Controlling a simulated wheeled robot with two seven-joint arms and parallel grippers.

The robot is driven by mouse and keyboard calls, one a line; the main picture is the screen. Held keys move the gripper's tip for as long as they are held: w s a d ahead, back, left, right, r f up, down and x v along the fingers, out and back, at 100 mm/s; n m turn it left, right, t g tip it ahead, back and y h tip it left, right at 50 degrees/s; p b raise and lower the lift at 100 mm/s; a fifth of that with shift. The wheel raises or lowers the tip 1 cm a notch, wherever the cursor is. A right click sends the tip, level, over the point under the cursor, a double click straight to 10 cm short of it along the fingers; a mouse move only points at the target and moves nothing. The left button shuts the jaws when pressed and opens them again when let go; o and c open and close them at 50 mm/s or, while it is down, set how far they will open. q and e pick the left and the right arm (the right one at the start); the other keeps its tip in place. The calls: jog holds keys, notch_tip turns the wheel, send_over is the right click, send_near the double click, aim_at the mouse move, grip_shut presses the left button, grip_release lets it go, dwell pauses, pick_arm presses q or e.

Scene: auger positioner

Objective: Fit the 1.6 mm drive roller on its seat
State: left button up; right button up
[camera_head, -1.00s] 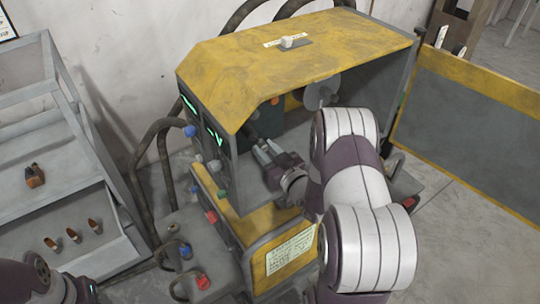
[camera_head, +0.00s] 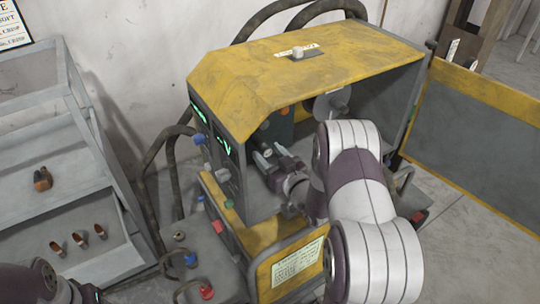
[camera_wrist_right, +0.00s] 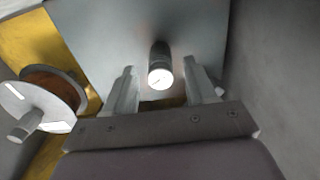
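My right gripper (camera_head: 268,158) is inside the open machine cabinet, near its inner left wall. It also shows in the right wrist view (camera_wrist_right: 162,88). Its fingers are apart, one on each side of a short dark cylinder (camera_wrist_right: 159,62) with a bright round end face toward the camera. Gaps show between this cylinder and both fingers. I cannot tell whether it is the drive roller or part of the seat. No 1.6 mm marking is readable. My left gripper is not in view; only a piece of my left arm shows at the lower left.
A wire spool (camera_wrist_right: 53,98) is left of the fingers in the wrist view. The yellow-topped cabinet (camera_head: 345,50) has its door (camera_head: 470,135) open to the right. A grey rack (camera_head: 100,200) at left holds several small copper-coloured parts (camera_head: 80,241). Cables rise behind the cabinet.

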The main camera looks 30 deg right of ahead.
jog(key=shift+s+f, duration=0.1)
jog(key=shift+s, duration=0.45)
jog(key=s+b, duration=0.1)
jog(key=s, duration=1)
jog(key=shift+s+d+b, duration=0.3)
jog(key=shift+d+b, duration=0.1)
jog(key=shift+d, duration=0.05)
